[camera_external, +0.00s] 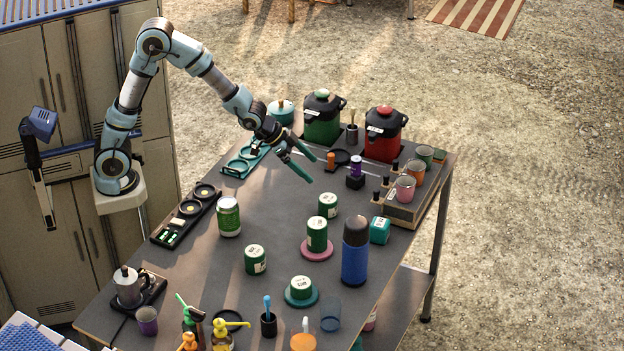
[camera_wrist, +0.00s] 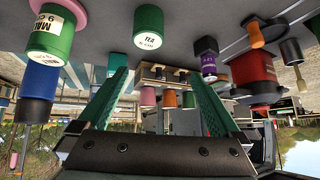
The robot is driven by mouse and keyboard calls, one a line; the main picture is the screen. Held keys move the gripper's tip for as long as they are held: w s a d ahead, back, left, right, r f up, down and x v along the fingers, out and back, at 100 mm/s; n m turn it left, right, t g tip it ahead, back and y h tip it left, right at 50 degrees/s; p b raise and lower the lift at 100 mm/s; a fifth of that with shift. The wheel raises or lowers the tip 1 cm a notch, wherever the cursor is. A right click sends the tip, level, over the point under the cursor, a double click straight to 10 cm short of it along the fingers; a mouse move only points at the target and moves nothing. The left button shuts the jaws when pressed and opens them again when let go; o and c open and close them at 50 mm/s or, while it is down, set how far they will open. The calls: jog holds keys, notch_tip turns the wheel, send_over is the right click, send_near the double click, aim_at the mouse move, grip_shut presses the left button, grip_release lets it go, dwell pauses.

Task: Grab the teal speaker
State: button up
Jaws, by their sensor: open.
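The teal speaker (camera_external: 380,230) is a small box-shaped block with a pale label, standing on the grey table right of the blue flask. In the wrist view, a teal patch (camera_wrist: 117,60) just beyond the left finger's tip is probably the speaker, mostly hidden. My gripper (camera_external: 311,170) is open and empty above the table's far middle, up and left of the speaker and well apart from it. Its two green fingers (camera_wrist: 155,80) are spread in the wrist view with nothing held between them.
A blue flask (camera_external: 355,255) stands close left of the speaker. A wooden rack with cups (camera_external: 405,212) is just behind it. Green tins (camera_external: 328,205) stand between my gripper and the flask. Black-and-red (camera_external: 384,140) and green (camera_external: 322,120) cookers line the far edge.

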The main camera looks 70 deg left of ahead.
jog(key=w+d+m+t+h, duration=0.1)
jog(key=w+d+h, duration=0.2)
jog(key=w+d, duration=0.35)
jog(key=w+d+m+t+h, duration=0.2)
jog(key=w+d+h, duration=0.1)
jog(key=d, duration=0.6)
send_near(388, 230)
jog(key=shift+a+r+g+y, duration=0.3)
jog(key=shift+a+r, duration=0.1)
jog(key=shift+r, duration=0.15)
jog(key=shift+w+d+f, duration=0.1)
jog(key=shift+w+f, duration=0.05)
jog(key=shift+f, duration=0.1)
jog(key=p+x, duration=0.1)
jog(key=x, duration=0.3)
jog(key=shift+w+d+f, duration=0.1)
jog(key=shift+w+d, duration=0.15)
jog(key=shift+p+x, duration=1.15)
jog(key=shift+x, duration=1.7)
jog(key=shift+s+f, duration=0.15)
grip_shut()
